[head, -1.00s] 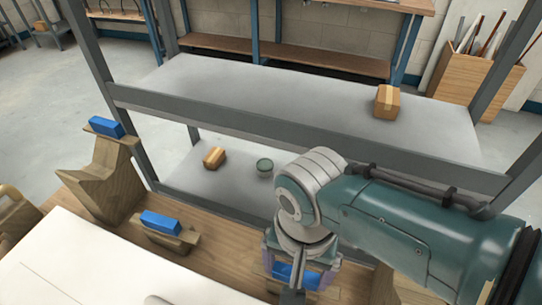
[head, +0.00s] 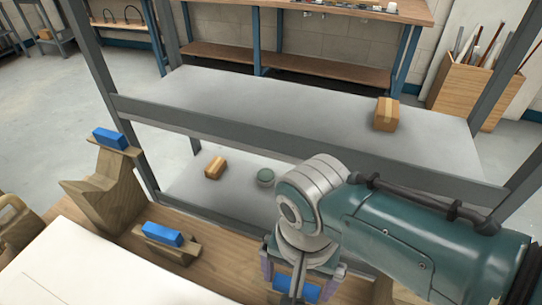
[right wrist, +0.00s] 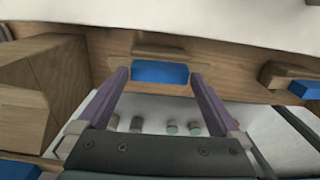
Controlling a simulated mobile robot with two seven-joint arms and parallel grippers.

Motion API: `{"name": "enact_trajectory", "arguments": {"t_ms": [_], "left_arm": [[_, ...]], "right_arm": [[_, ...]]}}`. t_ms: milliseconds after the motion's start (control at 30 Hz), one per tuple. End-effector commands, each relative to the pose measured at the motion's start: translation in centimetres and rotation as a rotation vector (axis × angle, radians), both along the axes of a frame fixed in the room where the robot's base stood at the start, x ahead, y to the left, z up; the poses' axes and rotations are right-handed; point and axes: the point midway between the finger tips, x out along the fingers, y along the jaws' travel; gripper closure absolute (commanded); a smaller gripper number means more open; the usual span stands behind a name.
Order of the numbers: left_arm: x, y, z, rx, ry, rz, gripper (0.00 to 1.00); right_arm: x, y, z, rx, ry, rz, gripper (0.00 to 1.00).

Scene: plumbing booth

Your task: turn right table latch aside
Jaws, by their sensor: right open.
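The right table latch, a blue block (head: 297,287) on a wooden piece, is at the near table edge in the head view, partly hidden by my right arm. My right gripper (right wrist: 160,76) is open over it. In the right wrist view the blue block (right wrist: 160,72) lies between the two purple fingertips, with a gap on each side. Whether a finger touches it I cannot tell. My left gripper is out of view.
Another blue-topped latch (head: 162,233) sits on the table edge to the left. A tall wooden support with a blue block (head: 110,138) stands farther left. A grey shelf rack (head: 270,105) holding cartons stands beyond the table. A white sheet (head: 75,265) covers the near table.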

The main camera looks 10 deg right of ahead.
Motion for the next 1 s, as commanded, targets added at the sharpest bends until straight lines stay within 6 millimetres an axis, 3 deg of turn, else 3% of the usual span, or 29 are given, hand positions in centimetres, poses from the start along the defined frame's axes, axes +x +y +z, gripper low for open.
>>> {"name": "enact_trajectory", "arguments": {"t_ms": [33, 200, 400, 1000], "left_arm": [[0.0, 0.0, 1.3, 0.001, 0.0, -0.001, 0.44], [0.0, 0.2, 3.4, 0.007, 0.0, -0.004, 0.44], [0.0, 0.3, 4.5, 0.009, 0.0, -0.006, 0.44], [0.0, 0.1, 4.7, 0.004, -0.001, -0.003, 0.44]], "right_arm": [[0.1, 0.0, 1.6, 0.001, -0.003, 0.0, 0.0], [0.1, 0.0, 5.2, 0.003, -0.004, -0.001, 0.0], [0.1, 0.0, 8.0, 0.001, -0.003, 0.0, 0.0], [0.0, 0.0, 8.7, 0.001, -0.002, 0.0, 0.0]]}}
